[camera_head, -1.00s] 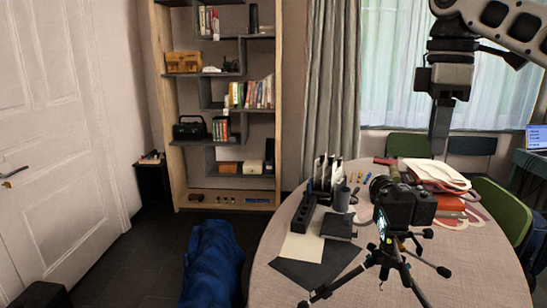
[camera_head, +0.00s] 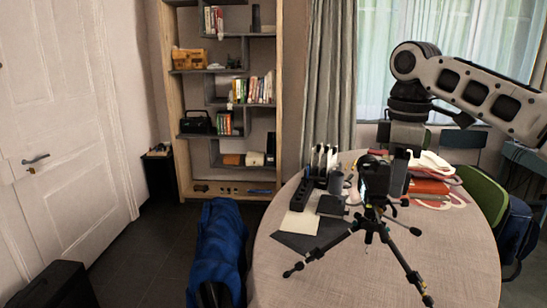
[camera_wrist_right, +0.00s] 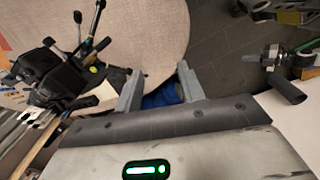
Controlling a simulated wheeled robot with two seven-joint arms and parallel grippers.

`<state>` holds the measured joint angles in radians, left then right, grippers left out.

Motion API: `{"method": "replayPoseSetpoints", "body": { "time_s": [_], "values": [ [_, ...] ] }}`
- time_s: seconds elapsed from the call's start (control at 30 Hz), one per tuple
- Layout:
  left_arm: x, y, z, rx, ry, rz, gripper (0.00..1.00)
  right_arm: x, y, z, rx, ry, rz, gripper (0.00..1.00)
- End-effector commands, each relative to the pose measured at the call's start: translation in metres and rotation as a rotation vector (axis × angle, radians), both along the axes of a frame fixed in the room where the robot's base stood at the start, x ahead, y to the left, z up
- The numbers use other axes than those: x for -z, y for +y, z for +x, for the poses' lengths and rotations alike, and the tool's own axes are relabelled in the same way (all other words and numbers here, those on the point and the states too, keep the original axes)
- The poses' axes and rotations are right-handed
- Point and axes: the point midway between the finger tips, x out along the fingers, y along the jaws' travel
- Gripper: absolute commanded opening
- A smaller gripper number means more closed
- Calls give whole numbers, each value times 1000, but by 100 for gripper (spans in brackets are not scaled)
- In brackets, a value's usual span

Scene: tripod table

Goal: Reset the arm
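A black camera (camera_head: 376,180) stands upright on a black tripod (camera_head: 369,226) on the round table (camera_head: 455,262). My right arm comes in from the right in the head view. Its gripper (camera_head: 399,168) hangs down behind the camera, which partly hides its fingers. In the right wrist view, the two grey fingers (camera_wrist_right: 160,87) are apart with nothing between them. The camera (camera_wrist_right: 58,80) and tripod show to their left, clear of the fingers. My left gripper is not in the head view.
Pens, a black holder, papers (camera_head: 300,222) and a stack of books (camera_head: 430,186) lie on the table. A green chair (camera_head: 482,195) stands at its right and a blue draped item (camera_head: 218,252) at its left. The table's front is bare.

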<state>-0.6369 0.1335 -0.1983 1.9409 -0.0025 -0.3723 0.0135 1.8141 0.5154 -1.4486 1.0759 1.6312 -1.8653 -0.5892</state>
Motion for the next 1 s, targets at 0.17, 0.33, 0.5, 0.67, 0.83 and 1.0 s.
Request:
{"method": "replayPoseSetpoints", "body": {
  "time_s": [0.17, 0.33, 0.5, 0.67, 0.83, 1.0],
  "values": [
    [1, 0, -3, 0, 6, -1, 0, 67, 32, 10, -29, -16, 30, 39],
    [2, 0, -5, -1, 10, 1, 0, 161, 84, 8, -52, -59, 124, 39],
    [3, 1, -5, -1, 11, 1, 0, 254, 144, -17, -18, -126, 300, 39],
    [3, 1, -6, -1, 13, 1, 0, 317, 186, -51, 90, -195, 484, 39],
    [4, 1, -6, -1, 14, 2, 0, 362, 204, -91, 278, -279, 654, 39],
    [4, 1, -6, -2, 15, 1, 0, 396, 185, -134, 510, -386, 747, 39]
  ]
}}
